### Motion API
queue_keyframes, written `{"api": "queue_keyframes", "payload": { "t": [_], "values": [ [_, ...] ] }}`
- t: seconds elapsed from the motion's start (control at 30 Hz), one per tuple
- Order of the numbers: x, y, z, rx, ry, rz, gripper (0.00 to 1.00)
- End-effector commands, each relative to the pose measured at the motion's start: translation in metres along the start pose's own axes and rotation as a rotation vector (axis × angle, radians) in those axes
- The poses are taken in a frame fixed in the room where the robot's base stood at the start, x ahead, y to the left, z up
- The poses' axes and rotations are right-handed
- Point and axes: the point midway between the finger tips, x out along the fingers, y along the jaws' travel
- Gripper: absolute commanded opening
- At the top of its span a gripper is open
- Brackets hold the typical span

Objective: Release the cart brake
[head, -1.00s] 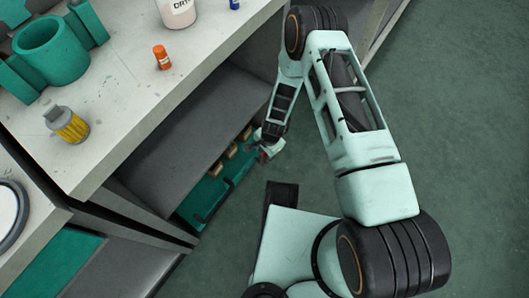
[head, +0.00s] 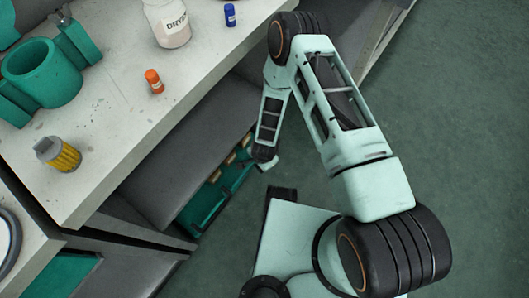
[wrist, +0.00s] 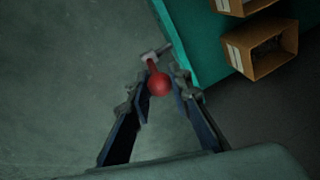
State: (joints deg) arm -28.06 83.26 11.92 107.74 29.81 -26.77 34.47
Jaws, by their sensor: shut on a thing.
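The red brake knob (wrist: 159,84) sits on a short lever with a pale metal end beside the teal cart's edge in the wrist view. My gripper (wrist: 162,88) has its two fingers on either side of the knob and is shut on it. The teal cart (head: 200,212) stands low, under the grey shelf of the bench. Its teal edge also shows in the wrist view (wrist: 190,45). In the head view my own wrist hides the knob and most of my fingers.
Several open brown boxes (wrist: 262,52) stand on the cart. The bench top (head: 115,135) above carries a yellow canister (head: 62,155), an orange bottle (head: 154,81), a white jar (head: 168,22), a blue bottle (head: 230,15) and a teal pump part (head: 42,75). The floor on the right is clear.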

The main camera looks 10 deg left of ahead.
Motion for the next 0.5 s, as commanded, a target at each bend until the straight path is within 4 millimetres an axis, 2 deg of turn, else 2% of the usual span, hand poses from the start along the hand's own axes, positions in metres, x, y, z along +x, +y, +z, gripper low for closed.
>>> {"api": "queue_keyframes", "payload": {
  "t": [0.47, 0.5],
  "values": [
    [0.0001, 0.0019, 0.0014, -0.009, 0.054, -0.010, 0.00],
    [0.0000, 0.0020, 0.0015, -0.009, 0.053, -0.010, 0.22]
  ]
}}
